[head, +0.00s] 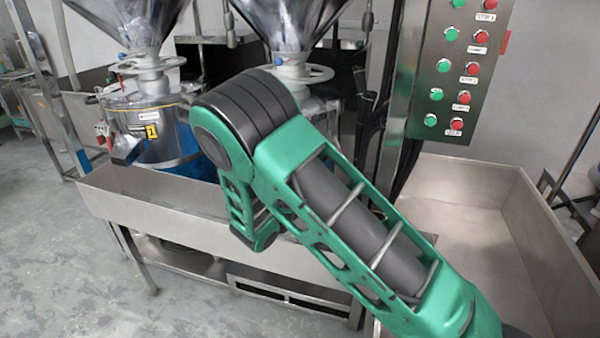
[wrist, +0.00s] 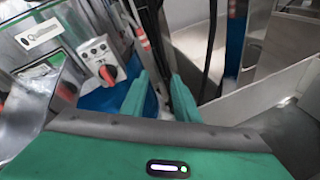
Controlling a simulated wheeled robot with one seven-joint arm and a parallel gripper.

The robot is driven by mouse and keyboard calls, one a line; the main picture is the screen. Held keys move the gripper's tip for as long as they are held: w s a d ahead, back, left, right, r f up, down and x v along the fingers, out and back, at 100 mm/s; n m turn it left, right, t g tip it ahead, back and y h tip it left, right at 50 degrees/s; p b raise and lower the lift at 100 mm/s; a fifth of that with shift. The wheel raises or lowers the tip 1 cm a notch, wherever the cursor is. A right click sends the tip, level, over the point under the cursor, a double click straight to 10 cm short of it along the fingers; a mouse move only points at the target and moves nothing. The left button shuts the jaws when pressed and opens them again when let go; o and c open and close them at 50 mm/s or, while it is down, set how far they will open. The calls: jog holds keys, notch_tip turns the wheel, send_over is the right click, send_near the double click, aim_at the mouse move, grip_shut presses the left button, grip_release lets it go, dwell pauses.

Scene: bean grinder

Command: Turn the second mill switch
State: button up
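In the wrist view a red rotary switch knob (wrist: 107,75) sits on a light grey switch box (wrist: 98,52) with small round lamps or buttons above it. The box is on the side of a steel mill (wrist: 50,45) with a blue lower part. I cannot tell for sure from this view which mill it is. My gripper (wrist: 160,88) is open, with two green fingers apart and nothing between them. The knob lies left of the left finger, not between the fingers. In the head view the second mill (head: 290,68) is largely hidden behind my green arm, and its switch is hidden.
Another mill (head: 155,120) stands at left in the head view. A steel trough (head: 160,200) runs in front of the mills. A control panel (head: 460,65) with green and red buttons stands at right, above a large steel bin (head: 480,230). Dark hoses (wrist: 207,55) hang right of my fingers.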

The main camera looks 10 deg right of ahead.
jog(key=w+a+n+t+y, duration=0.1)
jog(key=w+a+n+t, duration=0.1)
jog(key=a+n+t, duration=0.5)
jog(key=w+d+g, duration=0.2)
jog(key=w+d, duration=0.1)
jog(key=w, duration=0.6)
jog(key=shift+w+d+n, duration=0.15)
jog(key=shift+w+n, duration=0.15)
grip_shut()
